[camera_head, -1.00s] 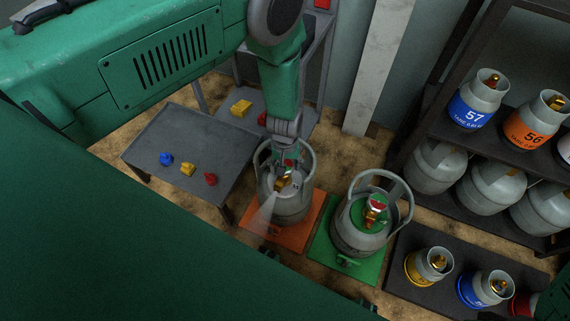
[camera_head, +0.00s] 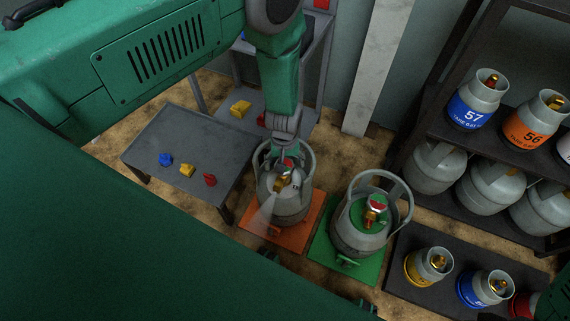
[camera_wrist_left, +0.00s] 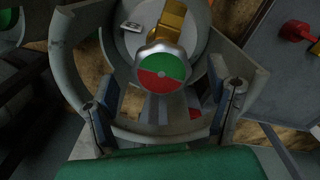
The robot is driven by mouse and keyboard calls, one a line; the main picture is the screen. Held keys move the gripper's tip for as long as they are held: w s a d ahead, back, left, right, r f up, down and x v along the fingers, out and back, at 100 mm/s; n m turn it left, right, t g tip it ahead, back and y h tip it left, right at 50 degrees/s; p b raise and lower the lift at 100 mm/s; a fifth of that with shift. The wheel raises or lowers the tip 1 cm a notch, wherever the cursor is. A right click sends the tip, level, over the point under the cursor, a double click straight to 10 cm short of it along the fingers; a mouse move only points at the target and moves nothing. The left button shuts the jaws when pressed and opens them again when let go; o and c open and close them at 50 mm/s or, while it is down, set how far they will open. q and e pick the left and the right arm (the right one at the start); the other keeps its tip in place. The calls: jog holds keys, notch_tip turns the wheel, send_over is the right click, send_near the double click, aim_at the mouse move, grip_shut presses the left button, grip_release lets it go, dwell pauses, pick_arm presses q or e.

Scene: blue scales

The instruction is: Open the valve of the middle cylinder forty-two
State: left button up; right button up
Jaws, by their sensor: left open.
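A grey gas cylinder (camera_head: 289,209) with a handle collar stands upright on the orange scale (camera_head: 255,223); its number is not readable. On top is a brass valve (camera_head: 281,185) with a round red and green knob (camera_wrist_left: 161,72). A faint pale jet spreads from the valve. My left gripper (camera_head: 285,153) is just above the knob, inside the collar. In the wrist view, its open fingers (camera_wrist_left: 160,98) stand on either side of the knob, with gaps showing. My right gripper is not in view.
A second grey cylinder (camera_head: 352,236) with a red and green knob stands on the green scale (camera_head: 371,271) at the right. A low grey table (camera_head: 185,140) holds small blue, yellow and red valve parts. A dark rack (camera_head: 440,140) holds several cylinders at the right.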

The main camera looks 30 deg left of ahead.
pick_arm(q)
notch_tip(320, 180, up, 10)
jog(key=shift+r, duration=0.2)
dwell(0.5)
